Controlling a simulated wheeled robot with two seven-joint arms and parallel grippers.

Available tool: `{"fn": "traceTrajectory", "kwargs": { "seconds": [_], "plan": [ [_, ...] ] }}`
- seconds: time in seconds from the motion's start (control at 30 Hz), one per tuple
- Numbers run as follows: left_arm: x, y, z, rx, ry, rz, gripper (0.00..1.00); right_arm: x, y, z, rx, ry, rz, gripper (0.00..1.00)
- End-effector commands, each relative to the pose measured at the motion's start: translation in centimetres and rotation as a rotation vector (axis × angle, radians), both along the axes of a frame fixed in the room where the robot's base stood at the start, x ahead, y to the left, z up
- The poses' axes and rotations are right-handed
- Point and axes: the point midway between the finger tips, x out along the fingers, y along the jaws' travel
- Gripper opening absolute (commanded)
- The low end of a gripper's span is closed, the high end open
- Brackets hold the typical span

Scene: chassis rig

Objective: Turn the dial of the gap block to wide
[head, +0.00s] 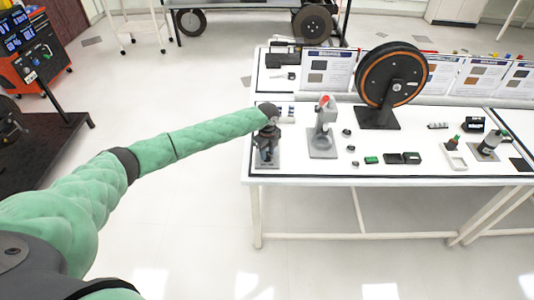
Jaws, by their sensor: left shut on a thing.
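My left arm reaches in from the left to the left end of the white table. My left gripper (267,143) points down there, right over a small grey device (268,161) that looks like the gap block. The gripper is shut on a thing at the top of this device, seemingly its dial. The fingers and wrist hide the dial, so its setting cannot be read. My right gripper is not in view.
Just right stands a grey fixture with a red knob (322,133). A large black wheel with an orange ring (392,75) stands behind. Several small parts, a green piece (372,160) among them, lie along the white table (330,172). Sample boards line the back.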

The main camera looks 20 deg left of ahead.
Motion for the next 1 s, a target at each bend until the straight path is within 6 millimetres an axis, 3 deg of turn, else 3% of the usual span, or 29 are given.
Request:
{"fn": "traceTrajectory", "kwargs": {
  "seconds": [0.23, 0.4, 0.57, 1.0],
  "plan": [
    [0.1, 0.0, 0.1, 0.000, -0.002, -0.180, 0.07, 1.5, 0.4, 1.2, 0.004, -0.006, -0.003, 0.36],
    [0.1, 0.0, 0.1, 0.000, -0.002, -0.267, 0.07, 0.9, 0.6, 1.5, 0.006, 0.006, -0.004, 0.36],
    [0.1, 0.0, 0.1, 0.000, -0.002, -0.315, 0.07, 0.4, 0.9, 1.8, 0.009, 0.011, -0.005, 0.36],
    [0.2, 0.0, 0.2, 0.000, -0.002, -0.343, 0.07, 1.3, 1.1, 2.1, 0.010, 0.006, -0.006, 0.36]
  ]
}}
